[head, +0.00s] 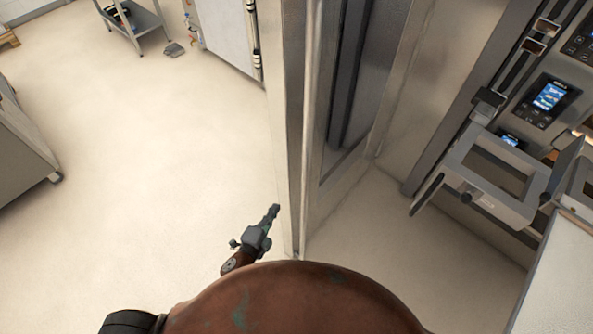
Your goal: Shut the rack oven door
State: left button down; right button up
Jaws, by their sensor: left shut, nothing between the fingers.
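The rack oven door (309,130) stands open as a tall steel panel in the middle of the head view. Its dark window strip (352,75) faces right. My left gripper (274,212) is low in the view, just left of the door's near edge, with its fingers shut and empty. The fingertips point up the picture, close to the door's left side; I cannot tell whether they touch it. My right gripper is not in view.
Deck ovens with a lit display (549,95) and an open, framed hatch (493,178) stand on the right. A steel cart (135,22) and a white cabinet (228,30) are at the back. A steel unit (22,150) is at far left. The floor (150,150) left of the door is clear.

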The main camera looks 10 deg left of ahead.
aim_at(296, 170)
pick_arm(q)
jog(key=s+d+r+m+t+h, duration=0.1)
jog(key=d+r+m, duration=0.1)
jog(key=r, duration=0.6)
jog(key=s+d+r+m+t+h, duration=0.1)
jog(key=d+r+t, duration=0.1)
jog(key=r, duration=0.6)
jog(key=x, duration=0.6)
jog(key=p+x, duration=0.1)
jog(key=x, duration=0.2)
jog(key=shift+w+f, duration=0.3)
jog(key=shift+w, duration=0.05)
jog(key=shift+a, duration=0.1)
